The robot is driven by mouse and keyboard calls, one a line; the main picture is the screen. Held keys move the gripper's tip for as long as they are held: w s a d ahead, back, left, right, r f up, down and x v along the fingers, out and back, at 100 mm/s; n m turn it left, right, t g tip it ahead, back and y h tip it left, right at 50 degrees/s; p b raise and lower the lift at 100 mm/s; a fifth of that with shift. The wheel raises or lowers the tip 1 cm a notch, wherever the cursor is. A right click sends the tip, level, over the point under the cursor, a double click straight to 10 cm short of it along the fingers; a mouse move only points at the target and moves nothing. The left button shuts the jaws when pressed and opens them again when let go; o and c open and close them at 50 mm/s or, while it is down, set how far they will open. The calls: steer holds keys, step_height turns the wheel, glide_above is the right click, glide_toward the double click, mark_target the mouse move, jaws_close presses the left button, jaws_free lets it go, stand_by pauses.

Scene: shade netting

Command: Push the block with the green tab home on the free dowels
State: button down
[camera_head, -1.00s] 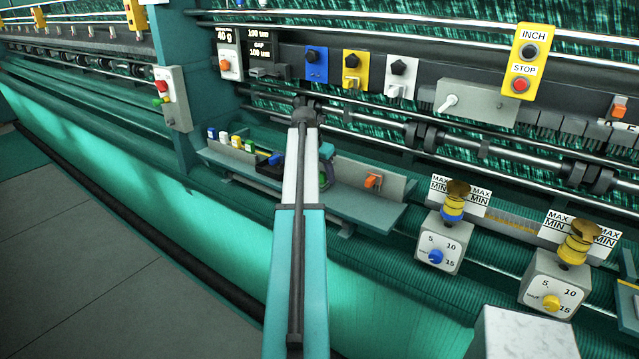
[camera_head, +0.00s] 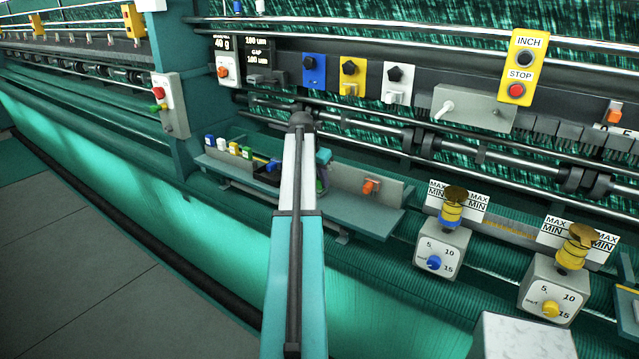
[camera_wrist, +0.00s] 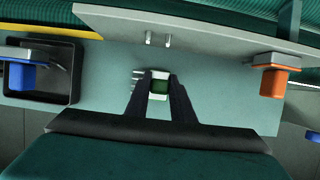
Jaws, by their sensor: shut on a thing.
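In the wrist view, a small white block with a green tab (camera_wrist: 159,86) sits between the dark fingertips of my gripper (camera_wrist: 159,82), shut on its sides. Two short free dowels (camera_wrist: 158,39) stick out from the grey back wall, ahead of the block and apart from it. A few thin pale pins show just left of the block; I cannot tell what they belong to. In the head view my gripper (camera_head: 322,178) is down at the shelf, largely hidden by my arm, and the block cannot be made out.
An orange block (camera_wrist: 273,76) is on the back wall to the right. A black tray (camera_wrist: 68,72) with a blue-tabbed piece (camera_wrist: 30,75) lies left on the shelf (camera_wrist: 225,100). Several coloured-tab blocks (camera_head: 222,146) stand at the shelf's left end. Dial boxes (camera_head: 443,252) stand to the right.

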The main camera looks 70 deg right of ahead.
steer(key=shift+r+b, duration=1)
steer(key=shift+r, duration=0.55)
steer(key=s+a+b, duration=0.2)
steer(key=a, duration=0.5)
steer(key=s+a+r+b, duration=0.1)
steer(key=s+a+b, duration=0.1)
steer(key=a, duration=0.6)
steer(key=shift+s+a+r+b, duration=0.15)
steer(key=shift+s+r+b, duration=0.1)
steer(key=shift+s+b, duration=0.25)
